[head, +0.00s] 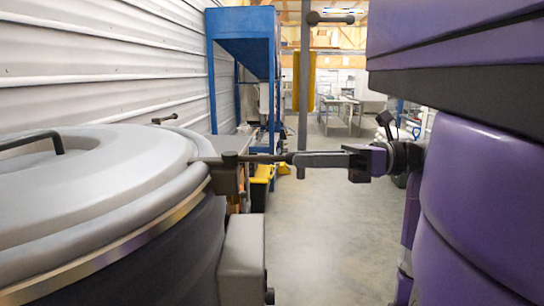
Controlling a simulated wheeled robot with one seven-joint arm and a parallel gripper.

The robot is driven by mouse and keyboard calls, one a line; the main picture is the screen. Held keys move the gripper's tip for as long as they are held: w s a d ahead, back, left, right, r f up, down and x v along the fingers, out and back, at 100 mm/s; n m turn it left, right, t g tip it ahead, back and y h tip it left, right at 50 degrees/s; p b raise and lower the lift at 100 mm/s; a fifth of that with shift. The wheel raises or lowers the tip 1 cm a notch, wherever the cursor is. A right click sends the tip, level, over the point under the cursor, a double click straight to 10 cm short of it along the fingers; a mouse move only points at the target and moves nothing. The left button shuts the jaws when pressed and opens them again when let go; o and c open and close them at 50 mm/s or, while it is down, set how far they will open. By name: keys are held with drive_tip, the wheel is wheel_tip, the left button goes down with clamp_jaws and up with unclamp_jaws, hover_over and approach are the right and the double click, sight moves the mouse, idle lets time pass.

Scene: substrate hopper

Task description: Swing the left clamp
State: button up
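A large round hopper lid (110,155), pale grey, fills the left side of the head view. A dark clamp (229,172) sits at its right edge, with a thin bar reaching right toward my gripper. A second, smaller clamp (165,119) stands at the lid's far edge. My gripper (296,158) comes in from the right, its grey fingers level and in line with the bar's end. The fingertips meet or overlap the bar's end. I see the fingers edge-on, so whether they are closed around it cannot be told.
A dark lid handle (32,142) is at far left. A grey box (243,260) juts from the hopper's side below the clamp. A grey post (304,90) and a blue hopper frame (243,45) stand behind. The concrete floor (325,235) between hopper and my purple body is clear.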

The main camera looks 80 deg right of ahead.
sight(284, 159)
drive_tip(key=shift+w+a+p, duration=0.2)
drive_tip(key=shift+w, duration=0.8)
drive_tip(key=shift+w+a+p, duration=0.15)
drive_tip(key=shift+w+p, duration=0.05)
drive_tip(key=shift+w, duration=0.8)
drive_tip(key=shift+w+a+p, duration=0.2)
drive_tip(key=shift+w, duration=0.8)
clamp_jaws()
